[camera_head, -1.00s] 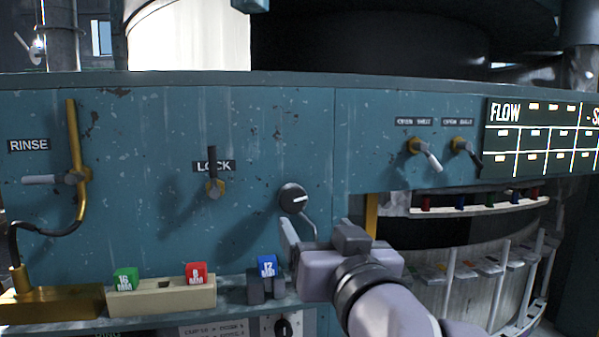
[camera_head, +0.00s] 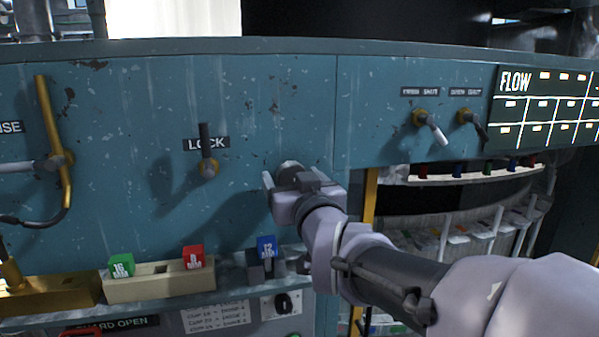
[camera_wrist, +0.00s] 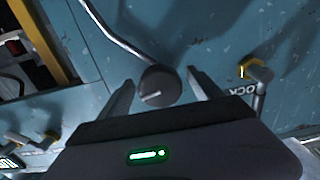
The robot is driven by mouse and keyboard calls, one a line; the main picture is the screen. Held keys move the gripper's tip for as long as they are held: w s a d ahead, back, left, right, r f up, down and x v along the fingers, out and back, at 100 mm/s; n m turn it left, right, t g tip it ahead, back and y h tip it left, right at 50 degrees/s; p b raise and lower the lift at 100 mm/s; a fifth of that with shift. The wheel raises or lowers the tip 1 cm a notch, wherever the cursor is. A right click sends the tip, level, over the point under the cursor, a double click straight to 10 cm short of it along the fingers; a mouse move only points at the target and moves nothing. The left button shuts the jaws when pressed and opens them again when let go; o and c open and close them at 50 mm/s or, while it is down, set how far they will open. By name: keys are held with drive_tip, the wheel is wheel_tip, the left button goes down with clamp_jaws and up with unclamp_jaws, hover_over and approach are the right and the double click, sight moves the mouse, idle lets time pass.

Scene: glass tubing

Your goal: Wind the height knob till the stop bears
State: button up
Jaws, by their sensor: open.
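A round dark knob with a pale pointer line (camera_wrist: 160,87) sits on the blue panel, with a bent metal rod running from beside it. No height label is readable by it. In the head view only the knob's upper edge (camera_head: 290,165) shows; my gripper hides the rest. My gripper (camera_head: 285,181) is open in front of the panel. In the wrist view its fingers (camera_wrist: 160,80) stand on either side of the knob, with a gap at each side. No separate stop can be made out.
The LOCK lever (camera_head: 208,165) stands left of the knob. Below are a cream block holder (camera_head: 160,286) with green and red blocks, and a blue block (camera_head: 266,246) in a dark holder. Another dark knob (camera_head: 284,303) is on the lower panel. Two levers (camera_head: 430,125) are at right.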

drive_tip(key=shift+w+a, duration=0.1)
drive_tip(key=shift+w, duration=0.25)
drive_tip(key=shift+s, duration=0.15)
drive_tip(key=shift+c, duration=0.4)
drive_tip(key=c, duration=1.3)
drive_tip(key=shift+o, duration=0.2)
drive_tip(key=shift+b, duration=0.35)
drive_tip(key=shift+f+m+b, duration=0.1)
drive_tip(key=shift+m+b, duration=0.2)
drive_tip(key=shift+b, duration=0.1)
